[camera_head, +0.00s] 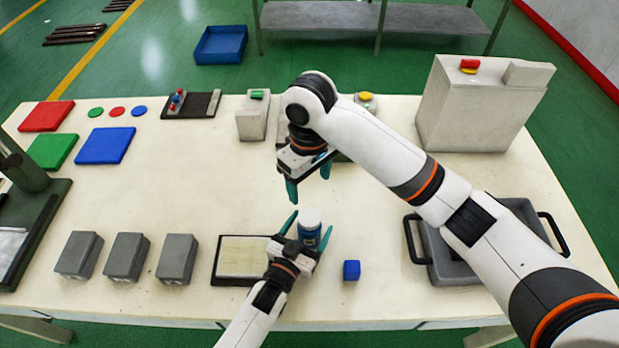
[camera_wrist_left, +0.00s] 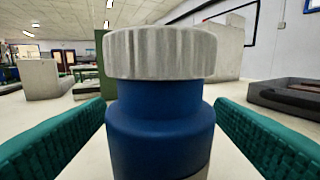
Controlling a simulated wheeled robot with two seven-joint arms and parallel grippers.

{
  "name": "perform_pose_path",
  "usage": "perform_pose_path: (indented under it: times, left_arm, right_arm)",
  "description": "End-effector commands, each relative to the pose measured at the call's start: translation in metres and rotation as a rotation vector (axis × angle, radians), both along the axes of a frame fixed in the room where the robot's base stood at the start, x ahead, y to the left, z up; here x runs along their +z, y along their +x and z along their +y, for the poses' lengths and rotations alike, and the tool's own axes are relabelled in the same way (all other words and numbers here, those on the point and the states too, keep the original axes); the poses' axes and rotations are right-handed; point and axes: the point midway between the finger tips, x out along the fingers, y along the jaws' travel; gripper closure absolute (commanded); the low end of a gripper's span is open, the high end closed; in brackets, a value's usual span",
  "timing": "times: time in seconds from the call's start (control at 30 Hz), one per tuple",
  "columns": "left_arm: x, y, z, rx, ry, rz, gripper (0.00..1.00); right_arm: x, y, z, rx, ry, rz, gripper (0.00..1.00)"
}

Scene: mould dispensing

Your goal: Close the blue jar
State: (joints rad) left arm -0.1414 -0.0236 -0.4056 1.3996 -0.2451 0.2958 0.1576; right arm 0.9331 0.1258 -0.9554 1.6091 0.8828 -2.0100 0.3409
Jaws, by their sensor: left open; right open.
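The blue jar (camera_head: 309,234) stands upright on the table, with a whitish ribbed cap (camera_head: 311,216) on its top. In the left wrist view the jar (camera_wrist_left: 160,125) fills the middle, and the cap (camera_wrist_left: 160,52) sits level on its neck. Whether the cap is screwed tight cannot be told. My left gripper (camera_head: 308,228) is open, with a green finger on each side of the jar and gaps showing in the wrist view. My right gripper (camera_head: 308,185) is open and empty above the table, behind the jar, fingers pointing down.
A small blue cube (camera_head: 351,270) lies right of the jar. A framed pale plate (camera_head: 240,262) and several grey blocks (camera_head: 126,256) lie left. A grey tray with black handles (camera_head: 455,268) stands right, under my right arm. Bare table lies left of my right gripper.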

Motion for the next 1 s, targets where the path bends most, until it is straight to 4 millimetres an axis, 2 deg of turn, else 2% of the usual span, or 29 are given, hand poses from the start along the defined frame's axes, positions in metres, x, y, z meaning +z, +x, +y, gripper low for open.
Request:
perform_pose_path:
  times: [0.17, 0.4, 0.6, 0.73, 1.0]
  left_arm:
    - [-0.003, -0.023, 0.012, 0.000, 0.002, 0.004, 0.23]
    - [-0.004, -0.070, 0.035, -0.001, 0.002, 0.004, 0.23]
    - [-0.002, -0.096, 0.049, 0.000, 0.000, 0.002, 0.23]
    - [-0.001, -0.104, 0.053, 0.000, 0.000, 0.001, 0.23]
    - [0.000, -0.105, 0.054, 0.000, 0.000, 0.000, 0.23]
  right_arm:
    - [-0.004, 0.000, 0.000, 0.000, 0.000, 0.000, 0.29]
    - [-0.012, 0.000, 0.000, 0.000, 0.000, 0.000, 0.29]
    - [-0.017, 0.000, 0.000, 0.000, 0.000, 0.000, 0.29]
    - [-0.018, 0.000, 0.000, 0.000, 0.000, 0.000, 0.29]
    - [-0.018, 0.000, 0.000, 0.000, 0.000, 0.000, 0.29]
